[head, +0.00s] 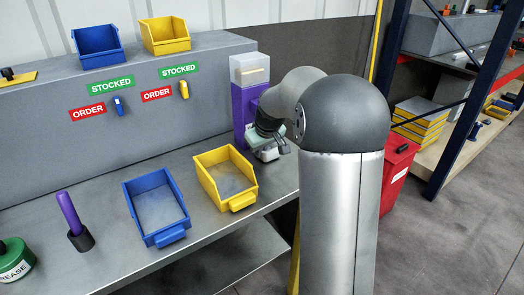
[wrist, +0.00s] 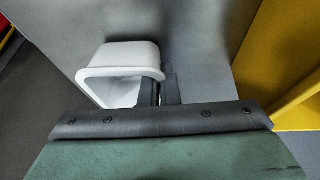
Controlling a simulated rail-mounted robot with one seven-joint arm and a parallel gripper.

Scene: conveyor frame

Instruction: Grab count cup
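The count cup (wrist: 122,57) is a white, square-mouthed cup, seen left of centre in the wrist view. In the head view it shows as a small white shape (head: 268,154) by the foot of the purple dispenser (head: 241,112). My gripper (wrist: 160,92) has one dark finger inside the cup's mouth and one outside. The fingers are close together with the cup's right wall between them. In the head view my gripper (head: 270,133) is partly hidden by my arm. I cannot tell whether the cup touches the table.
A yellow bin (head: 247,201) and a blue bin (head: 167,239) stand on the grey table left of my gripper. A purple-handled tool in a dark holder (head: 80,239) and a green grease tub (head: 14,262) are farther left. A yellow surface (wrist: 290,60) is at right in the wrist view.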

